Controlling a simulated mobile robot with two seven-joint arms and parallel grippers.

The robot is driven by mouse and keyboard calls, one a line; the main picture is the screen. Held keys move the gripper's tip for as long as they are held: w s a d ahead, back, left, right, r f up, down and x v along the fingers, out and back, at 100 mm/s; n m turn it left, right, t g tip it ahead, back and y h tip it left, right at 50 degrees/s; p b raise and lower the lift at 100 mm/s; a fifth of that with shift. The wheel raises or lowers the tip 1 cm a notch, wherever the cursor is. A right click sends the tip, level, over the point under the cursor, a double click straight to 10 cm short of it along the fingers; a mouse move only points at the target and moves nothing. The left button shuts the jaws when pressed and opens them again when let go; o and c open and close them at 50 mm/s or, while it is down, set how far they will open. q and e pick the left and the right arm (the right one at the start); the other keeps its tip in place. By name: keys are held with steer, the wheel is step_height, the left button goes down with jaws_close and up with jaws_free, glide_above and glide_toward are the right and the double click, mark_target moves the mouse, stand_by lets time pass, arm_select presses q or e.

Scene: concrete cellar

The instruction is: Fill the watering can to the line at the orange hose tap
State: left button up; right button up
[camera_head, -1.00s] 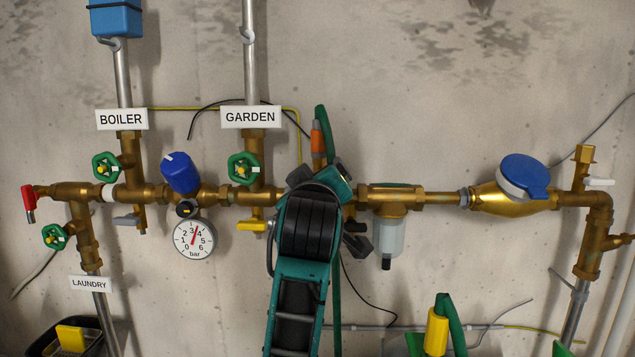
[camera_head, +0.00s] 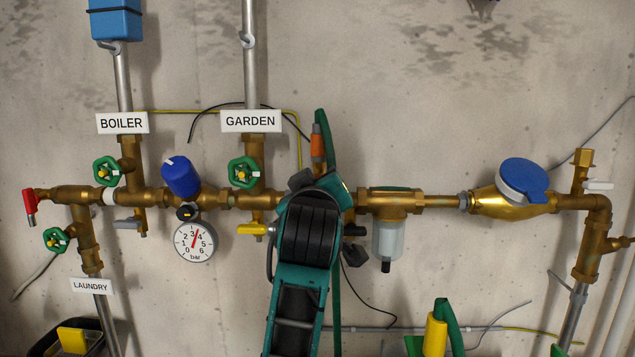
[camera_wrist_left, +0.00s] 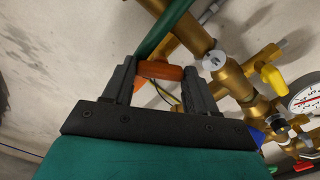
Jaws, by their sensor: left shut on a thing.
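The orange hose tap's orange part (camera_head: 317,146) shows just above my left gripper (camera_head: 321,173), with a green hose (camera_head: 325,125) beside it. In the left wrist view the orange part (camera_wrist_left: 160,70) lies between the two dark jaws of my left gripper (camera_wrist_left: 150,76), which is shut on it. The gripper and forearm hide the pipework behind them in the head view. A green curved piece (camera_head: 452,325) with a yellow part (camera_head: 435,334) shows at the bottom edge. I cannot tell whether it belongs to the watering can; no fill line shows. My right gripper is not in view.
A brass pipe run crosses the wall, with green handwheels, a pressure gauge (camera_head: 195,241), a yellow lever (camera_head: 252,229), a clear filter bowl (camera_head: 388,239) and a blue-lidded meter (camera_head: 523,180). A dark tray (camera_head: 40,344) with a yellow block stands at lower left.

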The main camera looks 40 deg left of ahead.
arm_select(q)
steer(key=shift+m+p, duration=2.35)
steer(key=shift+m, duration=0.75)
steer(key=o, duration=1.1)
steer(key=shift+c, duration=0.2)
